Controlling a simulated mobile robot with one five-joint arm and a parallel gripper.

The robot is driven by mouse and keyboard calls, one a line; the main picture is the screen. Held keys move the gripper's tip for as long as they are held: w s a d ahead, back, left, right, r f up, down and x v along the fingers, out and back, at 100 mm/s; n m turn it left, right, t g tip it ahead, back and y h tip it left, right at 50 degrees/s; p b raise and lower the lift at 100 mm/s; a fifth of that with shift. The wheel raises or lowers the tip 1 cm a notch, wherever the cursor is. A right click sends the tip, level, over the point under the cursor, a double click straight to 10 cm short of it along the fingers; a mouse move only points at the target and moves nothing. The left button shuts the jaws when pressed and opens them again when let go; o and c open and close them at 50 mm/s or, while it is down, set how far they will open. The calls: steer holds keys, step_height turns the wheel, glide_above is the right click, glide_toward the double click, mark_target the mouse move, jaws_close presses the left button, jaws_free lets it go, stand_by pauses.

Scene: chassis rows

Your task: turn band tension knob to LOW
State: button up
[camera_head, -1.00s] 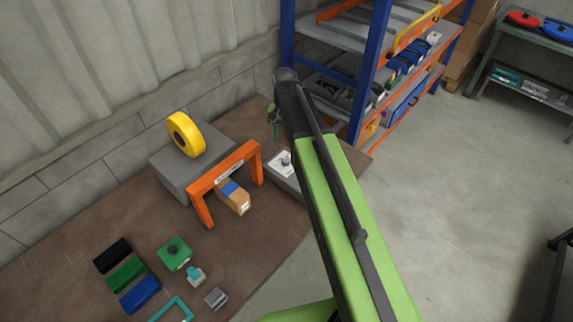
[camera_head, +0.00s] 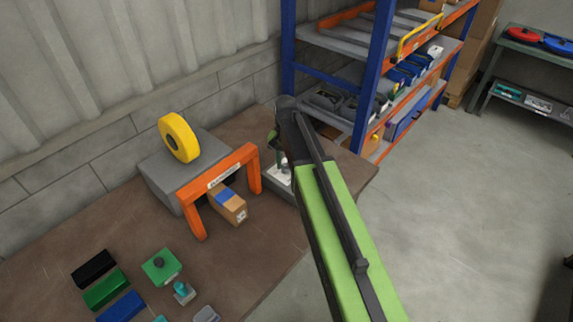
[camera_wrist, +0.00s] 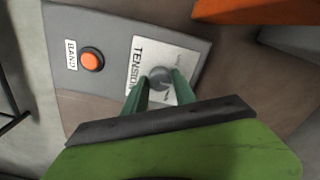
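The tension knob (camera_wrist: 160,77) is a round grey knob on a white plate marked TENSION (camera_wrist: 140,60). The plate lies on a grey control box (camera_wrist: 105,20). The small position words on the plate are too small to read surely, and the knob's pointing is unclear. My gripper (camera_wrist: 161,76) has its two green fingers on either side of the knob; whether they touch it I cannot tell. In the head view my gripper (camera_head: 277,151) is low over the box (camera_head: 291,188), which my arm partly hides.
An orange button (camera_wrist: 92,60) marked BAND sits on the same box. An orange arch (camera_head: 222,174) with a box under it and a yellow tape roll (camera_head: 179,138) stand to the left. A blue-orange shelf (camera_head: 370,80) stands behind. Floor at right is clear.

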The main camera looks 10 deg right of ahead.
jaws_close()
steer(key=shift+n, duration=0.4)
steer(key=n, duration=0.4)
steer(key=shift+n, duration=2.6)
steer(key=o, duration=0.5)
jaws_free()
